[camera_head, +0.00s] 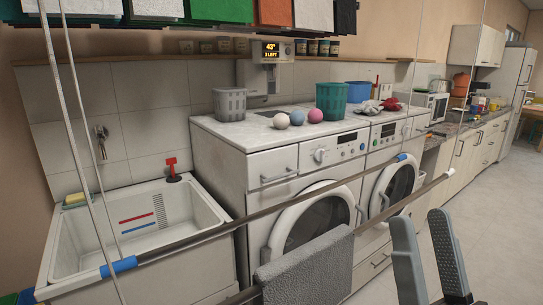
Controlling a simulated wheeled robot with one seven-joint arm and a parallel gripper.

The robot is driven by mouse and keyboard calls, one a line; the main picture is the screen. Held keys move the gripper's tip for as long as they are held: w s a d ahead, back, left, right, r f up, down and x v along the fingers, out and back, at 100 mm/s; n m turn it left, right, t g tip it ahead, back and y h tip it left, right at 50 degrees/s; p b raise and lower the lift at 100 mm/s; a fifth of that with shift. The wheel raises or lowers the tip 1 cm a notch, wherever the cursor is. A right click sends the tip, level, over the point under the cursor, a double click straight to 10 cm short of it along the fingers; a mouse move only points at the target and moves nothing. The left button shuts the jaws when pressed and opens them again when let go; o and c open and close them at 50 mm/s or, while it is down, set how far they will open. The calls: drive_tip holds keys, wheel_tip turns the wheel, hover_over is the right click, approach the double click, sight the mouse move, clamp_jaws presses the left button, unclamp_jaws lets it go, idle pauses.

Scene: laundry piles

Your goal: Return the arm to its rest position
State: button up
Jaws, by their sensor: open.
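My gripper (430,250) shows at the lower right of the head view. Its two grey fingers point up and stand apart, with nothing between them. The fingers are in front of the floor, to the right of a grey towel (308,268). The rest of my arm is out of the picture below.
A rail (290,205) with blue clips crosses in front of two washing machines (305,225). Baskets and balls stand on the white top (235,130). A sink (140,225) is at left. Cloths (220,10) hang overhead. Floor (485,215) at right is clear.

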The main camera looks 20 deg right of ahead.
drive_tip(key=s+a+f+n+g+y, duration=0.15)
drive_tip(key=f+g, duration=0.25)
drive_tip(key=f, duration=0.5)
drive_tip(key=s+a+f+n+g+y, duration=0.1)
drive_tip(key=s+f+n+g, duration=0.2)
drive_tip(key=f, duration=0.6)
drive_tip(key=s+a+f+g+p, duration=0.1)
drive_tip(key=s+f+g+p, duration=0.1)
drive_tip(key=s+f+g, duration=0.5)
drive_tip(key=s+f+m, duration=0.1)
drive_tip(key=s+f, duration=0.4)
drive_tip(key=s, duration=0.4)
drive_tip(key=shift+s+a+f, duration=0.15)
drive_tip(key=shift+s+a, duration=0.05)
drive_tip(key=shift+a, duration=0.1)
drive_tip(key=shift+h, duration=0.25)
